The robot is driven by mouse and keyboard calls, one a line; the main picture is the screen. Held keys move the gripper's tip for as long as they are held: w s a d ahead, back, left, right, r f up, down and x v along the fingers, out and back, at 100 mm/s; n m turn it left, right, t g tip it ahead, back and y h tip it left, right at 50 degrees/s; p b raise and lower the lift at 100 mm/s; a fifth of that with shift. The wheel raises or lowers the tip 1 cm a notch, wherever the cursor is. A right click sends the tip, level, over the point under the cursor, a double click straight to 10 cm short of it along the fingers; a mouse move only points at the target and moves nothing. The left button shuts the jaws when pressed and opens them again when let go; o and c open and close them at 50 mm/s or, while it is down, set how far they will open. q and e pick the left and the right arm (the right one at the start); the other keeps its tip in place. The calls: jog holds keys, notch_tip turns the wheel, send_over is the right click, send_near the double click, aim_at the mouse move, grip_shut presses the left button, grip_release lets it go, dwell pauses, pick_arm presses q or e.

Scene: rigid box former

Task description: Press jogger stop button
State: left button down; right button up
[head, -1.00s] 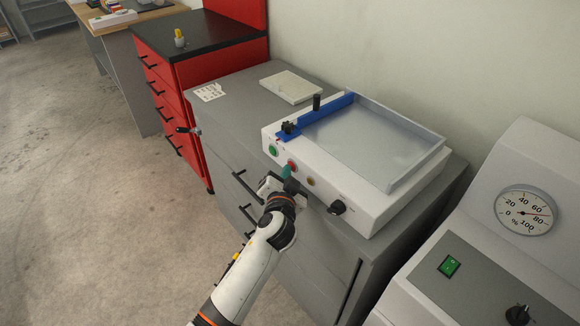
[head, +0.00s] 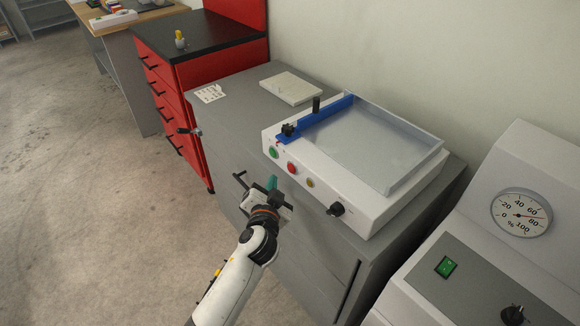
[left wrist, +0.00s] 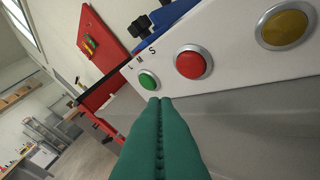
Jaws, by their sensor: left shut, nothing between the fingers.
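The jogger (head: 370,215) is a white box with a clear-walled tray and a blue bar, standing on a grey cabinet. Its front face carries a green button (head: 273,152), a red button (head: 292,168), a yellow button (head: 310,183) and a black knob (head: 337,209). My left gripper (head: 271,183) is shut and empty, its teal fingers in front of and below the buttons, apart from the panel in the head view. In the left wrist view the closed fingers (left wrist: 160,110) point toward the panel, with the green button (left wrist: 149,80) just beyond the tips and the red button (left wrist: 193,64) to the right.
The grey cabinet (head: 240,110) also holds a pale block (head: 291,88) and a white card (head: 210,93). A red drawer unit (head: 180,75) stands behind left. A machine with a gauge (head: 521,212) is at right. Open floor (head: 80,200) lies left.

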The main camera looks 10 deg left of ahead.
pick_arm(q)
jog(key=shift+s+a, duration=0.6)
jog(key=shift+s, duration=0.15)
jog(key=s+a+f+g+h, duration=0.1)
jog(key=s+f+g, duration=0.2)
jog(key=s+f, duration=0.55)
jog(key=s+f+g+p, duration=0.1)
jog(key=s+f+g, duration=0.2)
jog(key=f, duration=1.1)
jog(key=s+a+f+g+h, duration=0.1)
jog(key=s+f+g, duration=0.2)
jog(key=s+f, duration=0.55)
jog(key=s+a+f+n+g, duration=0.1)
jog(key=s+f+g, duration=0.1)
jog(key=s+f, duration=0.3)
jog(key=s+a+f+n+g, duration=0.1)
jog(key=s+f, duration=0.5)
jog(key=s, duration=0.8)
jog(key=s+a+f+n+g, duration=0.1)
jog(key=s+a+f+g, duration=0.1)
jog(key=s+f, duration=0.3)
jog(key=s+g, duration=0.1)
jog(key=s, duration=0.3)
jog(key=shift+s+f+n+p, duration=0.3)
jog(key=shift+s+f, duration=0.05)
jog(key=shift+f, duration=0.05)
jog(key=shift+a, duration=0.1)
